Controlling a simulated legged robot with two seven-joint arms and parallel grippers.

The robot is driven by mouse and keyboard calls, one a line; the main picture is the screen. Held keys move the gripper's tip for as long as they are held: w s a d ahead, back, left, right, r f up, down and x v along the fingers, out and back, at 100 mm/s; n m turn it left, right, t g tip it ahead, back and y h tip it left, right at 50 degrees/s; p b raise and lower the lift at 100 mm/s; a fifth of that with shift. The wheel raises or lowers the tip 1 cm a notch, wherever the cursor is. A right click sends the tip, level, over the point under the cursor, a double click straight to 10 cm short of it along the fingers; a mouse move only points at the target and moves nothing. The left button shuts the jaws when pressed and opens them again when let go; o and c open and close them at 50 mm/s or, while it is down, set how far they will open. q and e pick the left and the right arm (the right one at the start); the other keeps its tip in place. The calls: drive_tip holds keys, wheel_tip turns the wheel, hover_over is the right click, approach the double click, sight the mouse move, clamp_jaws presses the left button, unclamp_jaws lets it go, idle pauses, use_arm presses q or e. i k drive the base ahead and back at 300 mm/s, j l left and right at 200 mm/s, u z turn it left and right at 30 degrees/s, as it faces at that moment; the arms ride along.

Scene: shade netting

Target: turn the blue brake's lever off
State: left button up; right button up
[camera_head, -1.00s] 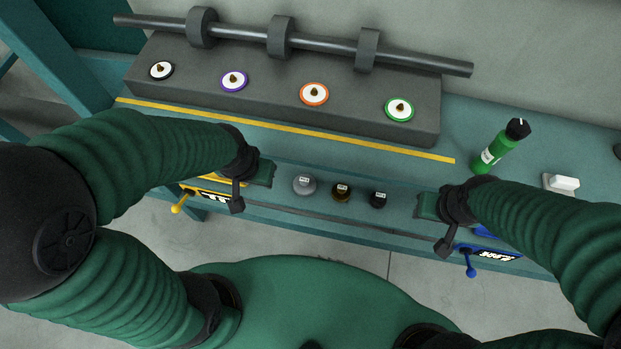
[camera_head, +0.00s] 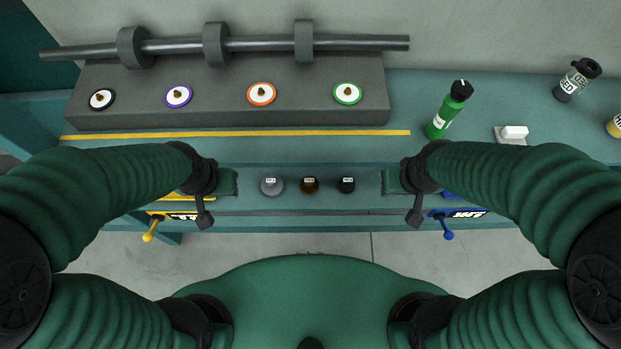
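The blue brake (camera_head: 458,214) is on the front edge of the bench at the right, partly hidden behind my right arm. Its blue lever (camera_head: 447,232) hangs down with a round knob at the end. A label sits beside the lever, too small to read. My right gripper (camera_head: 394,180) is just left of the blue brake, above the bench's front edge, apart from the lever. My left gripper (camera_head: 228,182) is near the yellow brake (camera_head: 180,215) at the left, whose yellow lever (camera_head: 150,234) also hangs down. I cannot tell whether either gripper's fingers are open.
Three small knobs or weights, grey (camera_head: 272,184), brown (camera_head: 310,184) and black (camera_head: 346,184), stand between my grippers. Behind is a dark block (camera_head: 220,105) with coloured rings and a rod. A green bottle (camera_head: 448,110), white switch (camera_head: 512,134) and dark canister (camera_head: 577,80) stand right.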

sight(448, 235)
drive_tip(key=z, duration=0.4)
drive_tip(key=k+l+z, duration=0.1)
drive_tip(key=z, duration=0.25)
drive_tip(key=l+z, duration=0.2)
drive_tip(key=z, duration=0.2)
drive_tip(key=j+z, duration=0.15)
drive_tip(key=z, duration=0.25)
drive_tip(key=j+z, duration=0.1)
drive_tip(key=z, duration=0.25)
drive_tip(key=j+z, duration=0.15)
drive_tip(key=z, duration=0.25)
drive_tip(key=i, duration=0.15)
